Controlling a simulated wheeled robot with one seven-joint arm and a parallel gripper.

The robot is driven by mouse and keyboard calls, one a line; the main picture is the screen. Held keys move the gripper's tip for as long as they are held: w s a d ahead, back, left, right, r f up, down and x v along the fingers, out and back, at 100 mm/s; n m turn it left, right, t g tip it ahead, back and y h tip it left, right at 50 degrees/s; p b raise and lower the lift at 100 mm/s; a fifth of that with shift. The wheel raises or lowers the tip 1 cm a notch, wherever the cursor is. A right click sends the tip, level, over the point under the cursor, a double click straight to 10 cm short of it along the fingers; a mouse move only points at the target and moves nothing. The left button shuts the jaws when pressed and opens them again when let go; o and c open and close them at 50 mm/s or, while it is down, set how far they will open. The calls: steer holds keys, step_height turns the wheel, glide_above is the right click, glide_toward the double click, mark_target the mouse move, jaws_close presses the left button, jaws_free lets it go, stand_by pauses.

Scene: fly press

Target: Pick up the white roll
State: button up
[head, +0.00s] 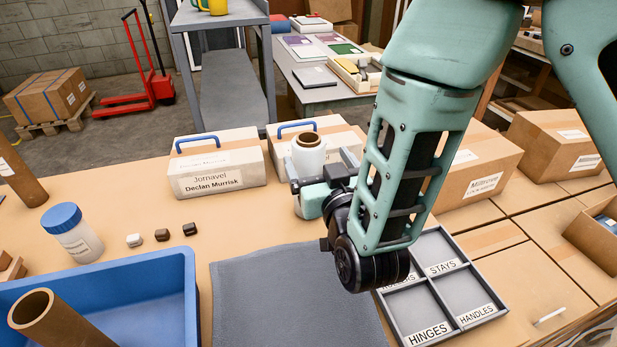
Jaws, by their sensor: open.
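The white roll (308,158) stands upright on the bench, in front of the two toolboxes. Its brown core shows at the top. My gripper (318,177) is open at the roll, reaching in from the right. One finger crosses in front of the roll's middle, and the other shows at the roll's right side. The fingers hide part of the roll. I cannot tell whether they touch it.
Two white toolboxes (218,166) with blue handles stand close behind. A blue bin (150,270) with a brown tube (60,318) is at the left. A grey mat (290,300) lies in front. A labelled tray (440,285) and cardboard boxes (478,170) are at the right.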

mark_target(306, 137)
steer(key=x, duration=0.3)
steer(key=shift+p, duration=0.3)
steer(key=p+x, duration=0.2)
steer(key=x, duration=0.2)
steer(key=shift+w+a+r, duration=0.15)
steer(key=shift+w+a, duration=0.05)
steer(key=shift+w, duration=0.45)
jaws_close()
steer(key=shift+a, duration=0.1)
